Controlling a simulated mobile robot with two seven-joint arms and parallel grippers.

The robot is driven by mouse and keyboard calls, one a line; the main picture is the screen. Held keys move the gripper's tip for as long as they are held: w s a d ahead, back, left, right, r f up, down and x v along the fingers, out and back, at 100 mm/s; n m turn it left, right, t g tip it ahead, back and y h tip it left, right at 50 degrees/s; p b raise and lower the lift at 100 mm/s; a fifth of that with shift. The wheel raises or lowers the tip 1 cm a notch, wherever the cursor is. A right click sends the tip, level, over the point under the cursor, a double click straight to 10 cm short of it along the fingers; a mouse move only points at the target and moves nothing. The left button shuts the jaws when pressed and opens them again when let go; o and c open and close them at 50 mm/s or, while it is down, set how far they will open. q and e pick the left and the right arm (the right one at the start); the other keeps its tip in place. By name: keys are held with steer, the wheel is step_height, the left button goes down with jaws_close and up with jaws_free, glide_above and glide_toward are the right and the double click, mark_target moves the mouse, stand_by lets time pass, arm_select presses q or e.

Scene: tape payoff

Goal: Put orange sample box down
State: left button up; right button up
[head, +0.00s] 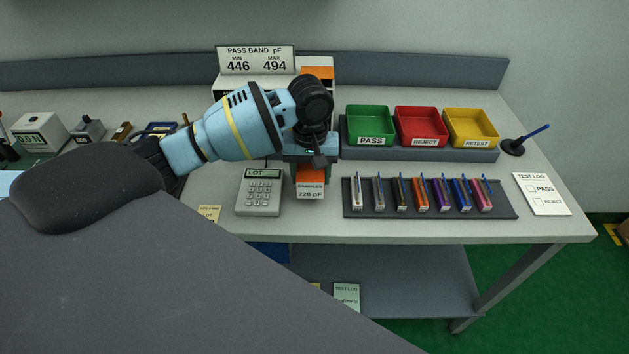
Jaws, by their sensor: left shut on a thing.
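The orange sample box (311,176) is between the fingers of my left gripper (311,165), which is shut on it and points down. The box's white front label reads "SAMPLES 226 pF". The gripper covers the top of the box. It is over the front middle of the bench (330,228), between the keypad and the pen rack; I cannot tell whether its underside touches the bench. My right gripper is not in view.
A grey LOT keypad (260,190) is close on the left. A dark rack (430,208) with several coloured items is close on the right. Green PASS (370,126), red REJECT (421,127) and yellow RETEST (471,128) bins stand behind. A test log card (541,194) lies far right.

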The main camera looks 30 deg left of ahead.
arm_select(q)
steer(key=shift+w, duration=0.1)
steer(key=shift+w, duration=0.3)
step_height(320, 180, down, 3)
steer(key=shift+f, duration=0.25)
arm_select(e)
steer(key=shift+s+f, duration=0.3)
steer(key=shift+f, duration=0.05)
arm_select(q)
steer(key=shift+f, duration=0.15)
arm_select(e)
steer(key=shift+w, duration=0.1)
arm_select(q)
steer(key=o, duration=1)
steer(key=shift+o, duration=0.2)
step_height(320, 180, up, 12)
steer(key=shift+r+p, duration=0.15)
steer(key=shift+p, duration=0.3)
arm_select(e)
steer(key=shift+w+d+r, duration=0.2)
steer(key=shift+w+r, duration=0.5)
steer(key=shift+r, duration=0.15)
